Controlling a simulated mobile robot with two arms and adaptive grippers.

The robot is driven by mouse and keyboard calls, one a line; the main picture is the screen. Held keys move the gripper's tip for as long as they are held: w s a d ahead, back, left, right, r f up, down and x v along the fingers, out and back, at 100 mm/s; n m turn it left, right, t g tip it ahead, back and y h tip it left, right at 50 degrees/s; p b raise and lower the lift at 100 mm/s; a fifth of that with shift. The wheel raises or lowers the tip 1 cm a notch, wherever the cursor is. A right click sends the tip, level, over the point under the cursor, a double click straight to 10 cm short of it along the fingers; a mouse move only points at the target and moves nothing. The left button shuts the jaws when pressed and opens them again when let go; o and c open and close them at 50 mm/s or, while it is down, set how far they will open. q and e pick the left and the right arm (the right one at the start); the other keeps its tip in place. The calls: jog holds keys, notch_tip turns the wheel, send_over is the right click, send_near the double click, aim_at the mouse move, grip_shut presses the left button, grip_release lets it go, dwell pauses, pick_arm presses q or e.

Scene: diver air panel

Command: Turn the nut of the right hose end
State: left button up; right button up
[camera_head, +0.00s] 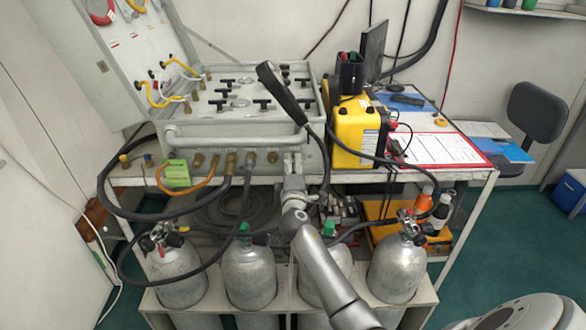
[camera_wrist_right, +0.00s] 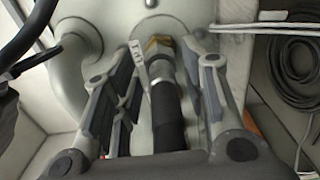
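In the right wrist view, a hose end with a brass nut (camera_wrist_right: 157,44) joins the pale panel front. A metal sleeve and black hose (camera_wrist_right: 168,120) run from it towards the camera, and a small white tag (camera_wrist_right: 138,62) hangs beside the nut. My right gripper (camera_wrist_right: 165,65) has one finger on each side of the hose end, with a narrow gap showing on the left; contact on the right cannot be told. In the head view, my right gripper (camera_head: 292,165) is at the right part of the panel's lower front and hides this hose end. My left gripper is out of view.
Other fittings (camera_head: 231,162) sit in a row left of my gripper, one with a green tag (camera_head: 177,174). A black handset (camera_head: 281,92) hangs over the panel above. Gas cylinders (camera_head: 249,275) stand below. A yellow case (camera_head: 356,132) stands to the right.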

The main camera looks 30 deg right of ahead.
jog(key=v, duration=1.2)
jog(key=shift+f, duration=0.1)
dwell(0.4)
jog(key=s+a+f+g+y, duration=0.2)
jog(key=a+f, duration=0.1)
jog(key=f, duration=0.8)
jog(key=s+a+f+g+y, duration=0.1)
jog(key=a+f+y, duration=0.15)
jog(key=f, duration=0.95)
jog(key=s+a+f+m+g+y, duration=0.1)
jog(key=s+a+f+g, duration=0.1)
jog(key=s+f, duration=0.45)
jog(key=s+a+f+m+g+y, duration=0.1)
jog(key=s+a+f+g+y, duration=0.15)
jog(key=f, duration=0.65)
jog(key=s+f+m+g, duration=0.2)
jog(key=s+f, duration=0.4)
jog(key=s, duration=0.6)
jog(key=s+a+f+m+g+y, duration=0.1)
jog(key=s+f+m+g, duration=0.1)
jog(key=s+f, duration=0.5)
jog(key=s+a+f+m+g, duration=0.1)
jog(key=s+f, duration=0.5)
jog(key=s, duration=1.3)
jog(key=shift+s+f+m+g+y, duration=0.2)
jog(key=shift+s+m+g+y, duration=0.1)
jog(key=shift+m+g, duration=0.65)
